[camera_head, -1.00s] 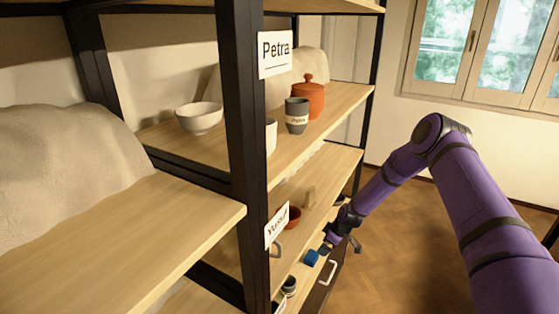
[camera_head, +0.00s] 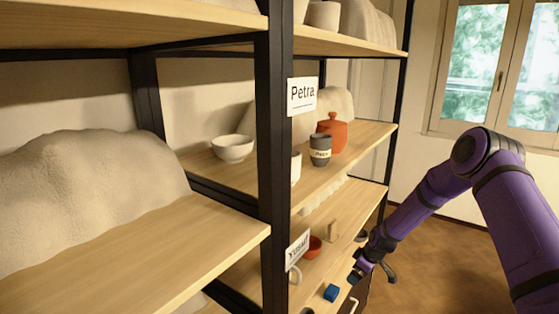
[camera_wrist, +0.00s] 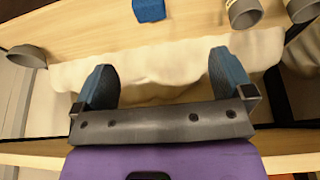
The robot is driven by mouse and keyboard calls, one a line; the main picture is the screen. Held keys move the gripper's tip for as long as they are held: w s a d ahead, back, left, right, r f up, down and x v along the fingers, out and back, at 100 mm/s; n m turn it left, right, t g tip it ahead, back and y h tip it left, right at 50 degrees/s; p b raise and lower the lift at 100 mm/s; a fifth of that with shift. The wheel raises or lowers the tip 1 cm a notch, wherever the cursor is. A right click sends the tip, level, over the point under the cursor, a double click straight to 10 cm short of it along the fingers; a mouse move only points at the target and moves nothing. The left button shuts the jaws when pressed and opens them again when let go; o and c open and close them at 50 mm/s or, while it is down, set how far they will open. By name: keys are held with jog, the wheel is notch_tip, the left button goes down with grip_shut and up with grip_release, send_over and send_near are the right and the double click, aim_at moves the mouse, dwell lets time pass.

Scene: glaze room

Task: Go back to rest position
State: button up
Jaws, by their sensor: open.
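My gripper (camera_head: 358,275) is at the right of the shelving, at the end of my purple arm, by the front of a lower shelf. In the wrist view my gripper (camera_wrist: 165,75) has its two dark blue fingers wide apart with nothing between them.
The middle shelf (camera_head: 345,165) holds a white bowl (camera_head: 233,148), a dark cup (camera_head: 320,150) and an orange lidded jar (camera_head: 335,130). A black post (camera_head: 274,150) carries a Petra sign (camera_head: 303,95). The floor (camera_head: 440,265) to the right looks clear.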

jog(key=s+r+m+h, duration=0.1)
jog(key=s+r, duration=0.1)
jog(key=r, duration=0.9)
jog(key=s+r+m, duration=0.1)
jog(key=s+r, duration=0.1)
jog(key=r, duration=1)
jog(key=s+d+r+m+t+h, duration=0.1)
jog(key=s+r, duration=0.4)
jog(key=r, duration=0.3)
jog(key=s+r+m+h, duration=0.1)
jog(key=s+r, duration=0.4)
jog(key=r, duration=0.3)
jog(key=s+r+m, duration=0.3)
jog(key=s+r, duration=0.7)
jog(key=s, duration=0.5)
jog(key=s+d+r+m+t, duration=0.1)
jog(key=s+r+m, duration=0.1)
jog(key=s, duration=1.5)
jog(key=shift+m+t, duration=0.3)
jog(key=shift+m, duration=0.4)
jog(key=shift+r, duration=0.1)
